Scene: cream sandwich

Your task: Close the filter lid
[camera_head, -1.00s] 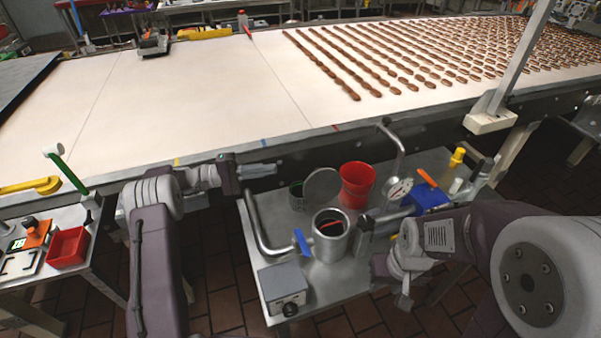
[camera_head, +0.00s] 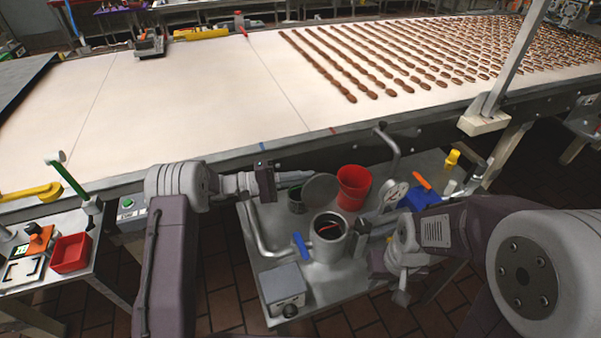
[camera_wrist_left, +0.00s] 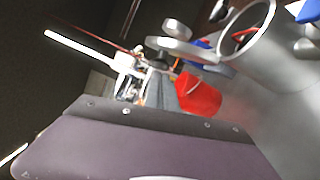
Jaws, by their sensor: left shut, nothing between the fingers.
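The filter (camera_head: 329,243) is a steel cylinder on the metal cart, its top open, with something red inside. Its round grey lid (camera_head: 321,188) stands raised behind the opening. My left gripper (camera_head: 291,182) is shut and empty, just left of the lid; I cannot tell whether it touches. The left wrist view shows a round steel rim (camera_wrist_left: 272,22), apparently the filter's, at the upper right. My right arm is folded at the cart's right side; its gripper (camera_head: 363,232) seems to be beside the filter, but its fingers are unclear.
A red bucket (camera_head: 353,187) stands right of the lid; it also shows in the left wrist view (camera_wrist_left: 198,95). A blue handle (camera_head: 300,245), grey box (camera_head: 284,285) and pipes crowd the cart. The conveyor (camera_head: 190,105) lies behind.

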